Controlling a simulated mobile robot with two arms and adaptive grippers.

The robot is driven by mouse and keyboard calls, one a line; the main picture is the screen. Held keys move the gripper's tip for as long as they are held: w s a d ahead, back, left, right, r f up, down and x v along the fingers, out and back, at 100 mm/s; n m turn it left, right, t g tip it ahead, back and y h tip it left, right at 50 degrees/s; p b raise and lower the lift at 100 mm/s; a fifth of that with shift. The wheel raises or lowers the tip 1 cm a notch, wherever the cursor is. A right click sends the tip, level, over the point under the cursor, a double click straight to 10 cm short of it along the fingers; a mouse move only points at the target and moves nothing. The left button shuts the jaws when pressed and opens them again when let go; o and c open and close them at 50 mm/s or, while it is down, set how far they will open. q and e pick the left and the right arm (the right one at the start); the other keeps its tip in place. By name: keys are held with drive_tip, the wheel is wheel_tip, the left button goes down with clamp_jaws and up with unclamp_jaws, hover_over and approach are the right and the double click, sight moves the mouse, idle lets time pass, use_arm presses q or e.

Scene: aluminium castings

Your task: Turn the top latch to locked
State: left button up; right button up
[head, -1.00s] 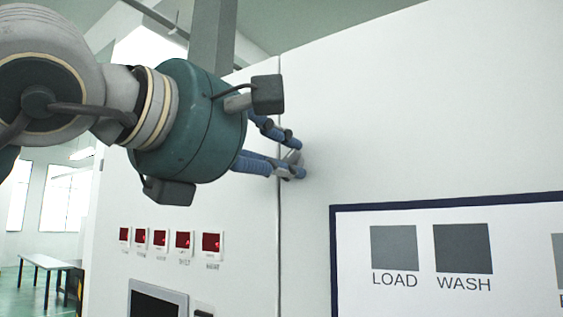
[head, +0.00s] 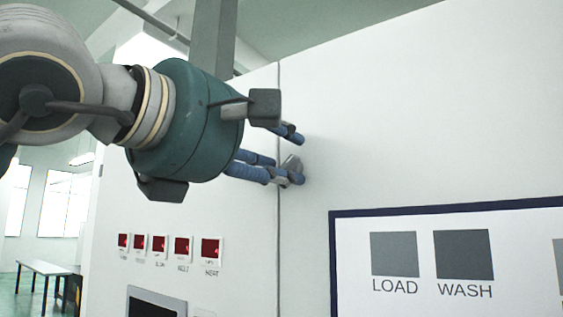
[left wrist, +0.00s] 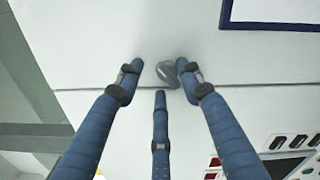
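The top latch (head: 291,163) is a small grey metal turn-piece on the white cabinet face at the vertical seam. It sits at a slant and is partly hidden by my fingers in the head view. In the left wrist view the latch (left wrist: 167,74) shows between the fingertips, close to the right one. My left gripper (head: 296,158) has blue fingers reaching around the latch at the panel. In the left wrist view its fingers (left wrist: 160,74) are spread, with a gap between the left fingertip and the latch. My right gripper is in neither view.
The white cabinet (head: 420,120) fills the right side. A row of red displays (head: 181,248) and a dark screen (head: 155,303) are below the arm. A blue-framed LOAD/WASH panel (head: 450,213) is at lower right. A table (head: 45,268) stands far left.

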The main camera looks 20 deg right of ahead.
use_arm(q)
drive_tip(key=shift+f, duration=0.2)
drive_tip(key=shift+a, duration=0.1)
drive_tip(key=v, duration=1.2)
drive_tip(key=shift+r, duration=0.15)
